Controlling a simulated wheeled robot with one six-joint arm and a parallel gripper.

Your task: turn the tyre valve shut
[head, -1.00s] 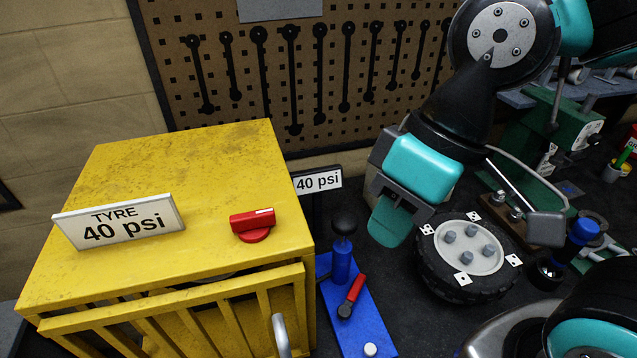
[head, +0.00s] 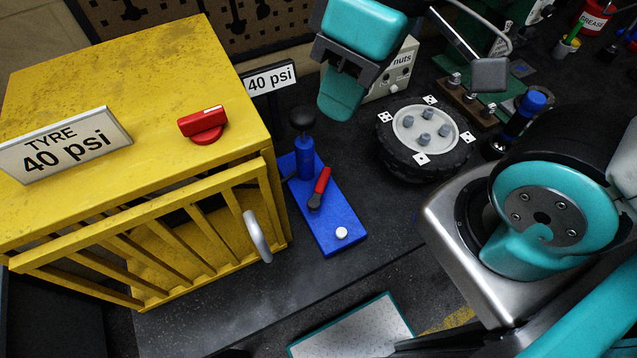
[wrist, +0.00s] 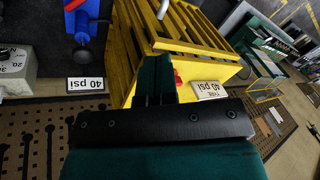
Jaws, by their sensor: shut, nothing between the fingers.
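A red knob with a bar handle (head: 203,124) sits on top of the yellow barred cage (head: 120,70), near its right front corner. A white mark shows at the right end of its bar. A white sign reading "TYRE 40 psi" (head: 65,150) stands left of it on the cage. My gripper (head: 341,95) is shut and empty, up and to the right of the knob and apart from it. In the wrist view my gripper's teal fingers (wrist: 155,82) are together in front of the cage. A sliver of the red knob (wrist: 178,77) shows beside them; the rest is hidden.
A blue base (head: 335,212) with a black-topped post and red-handled lever (head: 320,188) stands right of the cage. A second "40 psi" sign (head: 270,78) stands behind it. A wheel (head: 425,140) and a "nuts" box (head: 400,70) lie farther right. The cage door has a grey handle (head: 257,237).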

